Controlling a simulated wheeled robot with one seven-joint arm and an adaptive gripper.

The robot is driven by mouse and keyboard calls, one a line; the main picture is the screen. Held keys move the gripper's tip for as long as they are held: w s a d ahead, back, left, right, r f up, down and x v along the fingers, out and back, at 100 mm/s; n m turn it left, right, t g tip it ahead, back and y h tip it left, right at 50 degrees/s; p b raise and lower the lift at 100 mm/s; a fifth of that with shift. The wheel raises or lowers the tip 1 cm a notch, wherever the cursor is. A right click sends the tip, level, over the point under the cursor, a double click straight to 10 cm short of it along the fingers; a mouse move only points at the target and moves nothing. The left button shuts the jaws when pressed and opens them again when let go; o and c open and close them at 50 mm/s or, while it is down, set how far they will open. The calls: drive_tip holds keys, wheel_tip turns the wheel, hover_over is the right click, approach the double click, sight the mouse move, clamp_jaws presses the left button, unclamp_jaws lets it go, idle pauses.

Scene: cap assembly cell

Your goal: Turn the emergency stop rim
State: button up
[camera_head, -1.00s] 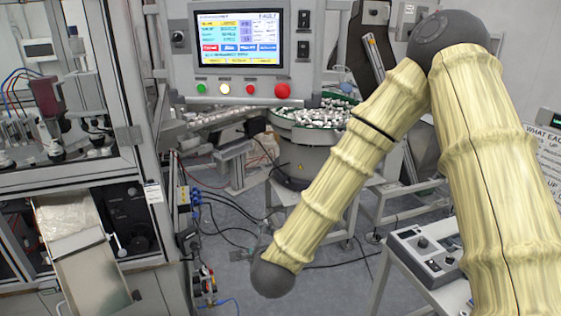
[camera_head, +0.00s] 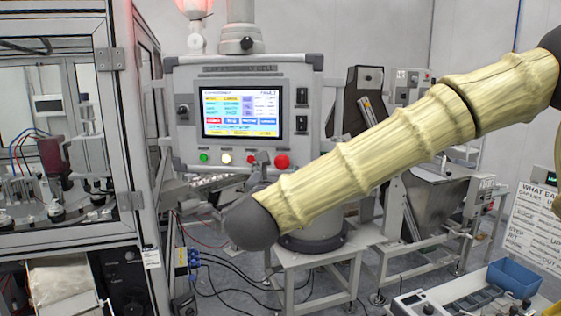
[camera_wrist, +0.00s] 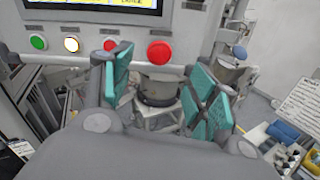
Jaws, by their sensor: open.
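The emergency stop is the large red mushroom button at the lower right of the control panel. The emergency stop rim (camera_head: 282,161) shows in the head view just above my forearm. In the wrist view the emergency stop (camera_wrist: 160,53) lies ahead, between and beyond the fingertips. My gripper (camera_wrist: 160,85) is open, with teal pads spread apart and nothing between them. It is apart from the button. In the head view my gripper (camera_head: 258,160) is mostly hidden behind my arm; small grey parts show by the button.
The control panel (camera_head: 330,62) has a lit screen (camera_head: 241,113) above its buttons. A smaller red button (camera_wrist: 110,46), a white one (camera_wrist: 72,44) and a green one (camera_wrist: 38,42) sit left of the emergency stop. A glazed machine frame (camera_head: 121,150) stands close on the left.

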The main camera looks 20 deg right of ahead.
sight(282, 163)
drive_tip(key=p+x, duration=0.3)
drive_tip(key=x, duration=0.3)
drive_tip(key=shift+w+d+r, duration=0.1)
drive_tip(key=shift+w+r, duration=0.05)
drive_tip(key=shift+w, duration=0.05)
drive_tip(key=shift+w+d+f, duration=0.2)
drive_tip(key=shift+w+d, duration=0.1)
drive_tip(key=shift+w, duration=0.3)
drive_tip(key=c, duration=1)
